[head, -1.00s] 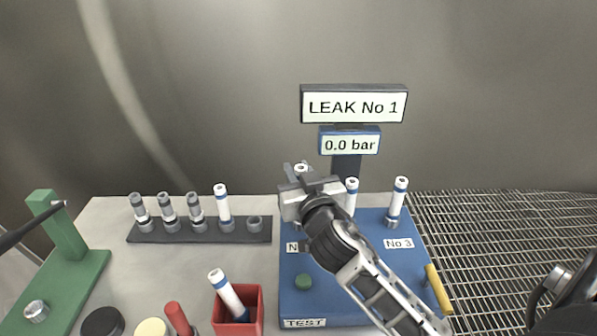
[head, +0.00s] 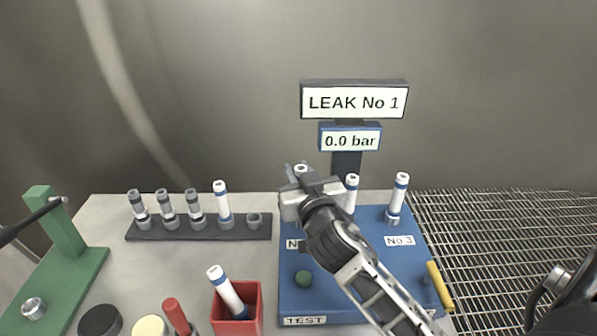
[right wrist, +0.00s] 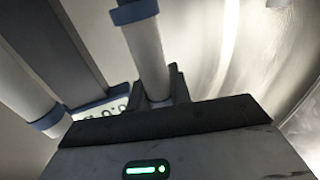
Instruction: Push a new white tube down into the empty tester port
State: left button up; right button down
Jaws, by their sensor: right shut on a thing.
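My right gripper (head: 299,174) is shut on a white tube (head: 301,168) over the No 1 place at the left of the blue tester (head: 345,290). Only the tube's top shows in the head view. In the right wrist view the tube (right wrist: 148,50) stands between the dark fingers, with a blue band on it. The gripper hides the No 1 port, so I cannot tell how deep the tube sits. Two other white tubes stand in the tester, a middle one (head: 351,192) and one at No 3 (head: 398,195). My left gripper is not in view.
A sign (head: 353,102) reads LEAK No 1, above a 0.0 bar display (head: 350,141). A dark rack (head: 185,233) holds several tubes and has an empty right end. A red box (head: 256,300) holds a white tube. A green stand (head: 66,235) is at left, metal grating (head: 490,250) at right.

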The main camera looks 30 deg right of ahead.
jog(key=shift+f+b, duration=0.95)
jog(key=shift+f, duration=0.2)
jog(key=c, duration=1.2)
grip_release()
jog(key=shift+s+f, duration=0.1)
